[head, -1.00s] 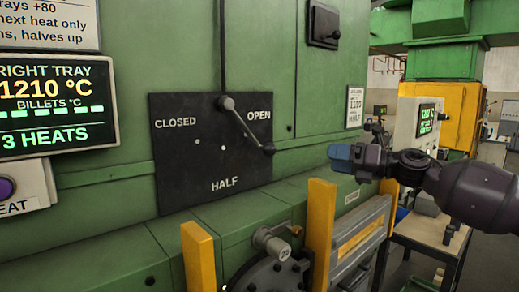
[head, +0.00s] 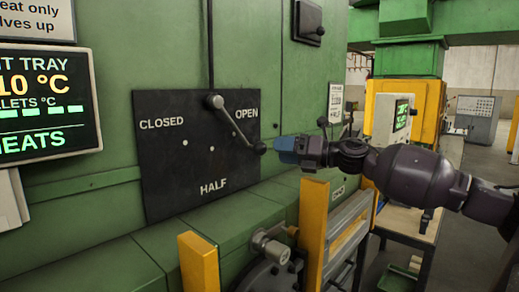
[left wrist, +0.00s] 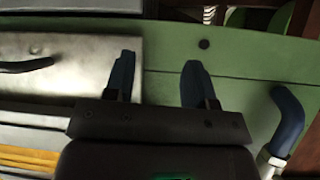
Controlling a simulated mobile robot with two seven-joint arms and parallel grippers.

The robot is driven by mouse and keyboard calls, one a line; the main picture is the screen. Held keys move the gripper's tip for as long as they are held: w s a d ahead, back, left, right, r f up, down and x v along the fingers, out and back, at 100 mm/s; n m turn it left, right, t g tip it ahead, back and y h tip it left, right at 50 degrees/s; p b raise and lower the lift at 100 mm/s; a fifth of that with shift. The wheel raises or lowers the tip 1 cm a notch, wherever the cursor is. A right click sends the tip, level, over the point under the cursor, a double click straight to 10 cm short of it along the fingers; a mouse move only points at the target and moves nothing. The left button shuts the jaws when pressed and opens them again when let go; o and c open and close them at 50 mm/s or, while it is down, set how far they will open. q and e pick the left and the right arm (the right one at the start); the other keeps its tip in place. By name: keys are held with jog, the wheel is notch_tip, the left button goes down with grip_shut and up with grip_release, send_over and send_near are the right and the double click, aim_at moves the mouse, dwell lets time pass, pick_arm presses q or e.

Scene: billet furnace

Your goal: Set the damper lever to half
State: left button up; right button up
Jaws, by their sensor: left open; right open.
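The damper lever (head: 236,124) is a grey bar on a black plate (head: 165,185) marked CLOSED, OPEN and HALF. It runs from a pivot at the plate's top down and right to a dark knob (head: 260,147) below the word OPEN. HALF stands at the bottom of the plate. My right gripper (head: 280,149), with blue fingers, is just right of the knob and points at it. The jaws are open, but the gap between them is hard to see. My left gripper (left wrist: 158,75) is open and empty in the left wrist view, before a green surface.
A yellow post (head: 198,262) and a yellow-framed rail (head: 313,235) stand below the plate. A round dark fitting with a grey handle (head: 268,240) is between them. A temperature screen (head: 40,100) is at the left. A pale panel (left wrist: 75,65) is left of my left gripper.

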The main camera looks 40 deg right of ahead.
aim_at(260, 148)
jog(key=shift+p+x, duration=0.6)
jog(key=shift+x, duration=2.75)
grip_shut()
